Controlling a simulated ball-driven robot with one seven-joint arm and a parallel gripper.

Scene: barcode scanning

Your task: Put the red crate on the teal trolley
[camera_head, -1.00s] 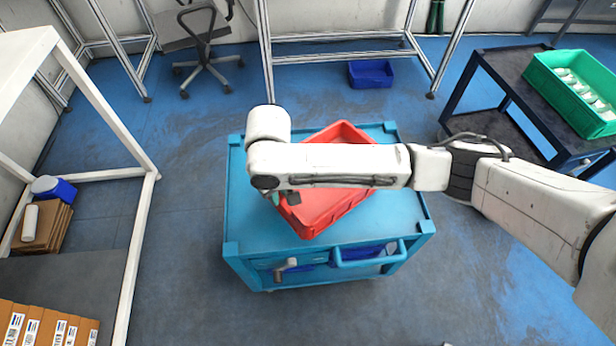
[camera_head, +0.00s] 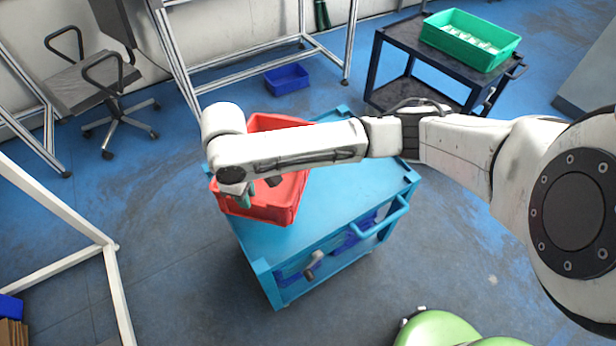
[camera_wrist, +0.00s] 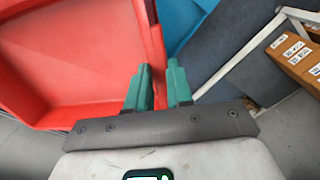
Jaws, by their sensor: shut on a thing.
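The teal trolley (camera_head: 340,205) stands on the floor in the middle of the head view, with a handle at its right end. The red crate (camera_head: 262,213) is over the trolley's left part and overlaps its left edge in the picture. I cannot tell whether it touches the trolley top. My gripper (camera_head: 246,194) is at the crate's near left side, its teal fingers shut on the crate's wall. In the wrist view the fingers (camera_wrist: 160,88) clasp the wall of the crate (camera_wrist: 80,60), and part of the trolley (camera_wrist: 185,18) shows beyond. My arm hides the crate's middle.
A dark trolley (camera_head: 400,38) with a green crate (camera_head: 465,50) stands at the back right. A blue bin (camera_head: 287,80) lies on the floor behind. An office chair (camera_head: 100,90) and a white frame (camera_head: 112,270) are at left. The teal trolley's top is bare at right.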

